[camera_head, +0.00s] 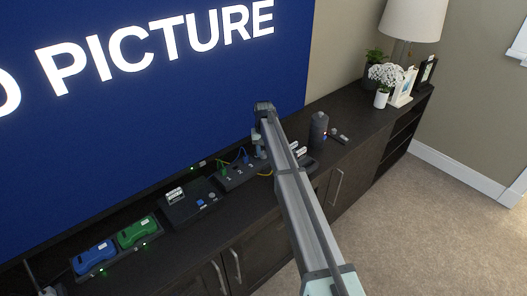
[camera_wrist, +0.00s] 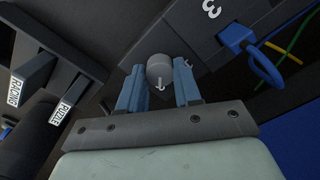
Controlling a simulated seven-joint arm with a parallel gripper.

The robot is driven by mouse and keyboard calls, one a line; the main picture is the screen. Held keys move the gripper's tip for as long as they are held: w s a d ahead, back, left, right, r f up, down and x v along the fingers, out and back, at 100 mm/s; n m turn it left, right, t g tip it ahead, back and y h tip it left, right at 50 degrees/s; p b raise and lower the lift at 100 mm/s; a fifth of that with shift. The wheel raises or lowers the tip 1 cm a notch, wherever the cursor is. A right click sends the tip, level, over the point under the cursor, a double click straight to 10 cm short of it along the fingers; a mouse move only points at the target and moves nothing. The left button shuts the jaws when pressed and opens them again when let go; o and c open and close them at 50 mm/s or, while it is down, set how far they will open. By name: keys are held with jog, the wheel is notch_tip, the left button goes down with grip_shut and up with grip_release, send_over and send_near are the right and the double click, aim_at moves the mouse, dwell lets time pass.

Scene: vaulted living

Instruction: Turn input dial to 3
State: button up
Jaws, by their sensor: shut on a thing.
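The input dial (camera_wrist: 160,68) is a small grey round knob with a white mark on its side, in the wrist view. My gripper (camera_wrist: 158,78) has its two blue fingers on either side of the dial and is shut on it. The dark switch box (camera_wrist: 190,28) carries a white number 3, seen at a slant, to the upper right of the dial. In the head view my gripper (camera_head: 260,137) is over the switch box (camera_head: 236,174), and my arm hides the dial there. I cannot tell which number the dial points to.
A blue plug (camera_wrist: 240,38) with its cable sits in the box, close to the right finger. Cartridges labelled RACING (camera_wrist: 32,78) and PUZZLE (camera_wrist: 68,105) stand left. The head view shows a console (camera_head: 190,203), controllers (camera_head: 138,231), a grey cylinder (camera_head: 319,130) and the screen (camera_head: 130,110) behind.

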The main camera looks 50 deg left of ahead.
aim_at(264, 153)
jog(key=o, duration=0.8)
jog(key=shift+c, duration=0.2)
notch_tip(264, 153, up, 14)
jog(key=shift+d+f, duration=0.1)
jog(key=shift+f, duration=0.05)
dwell(0.3)
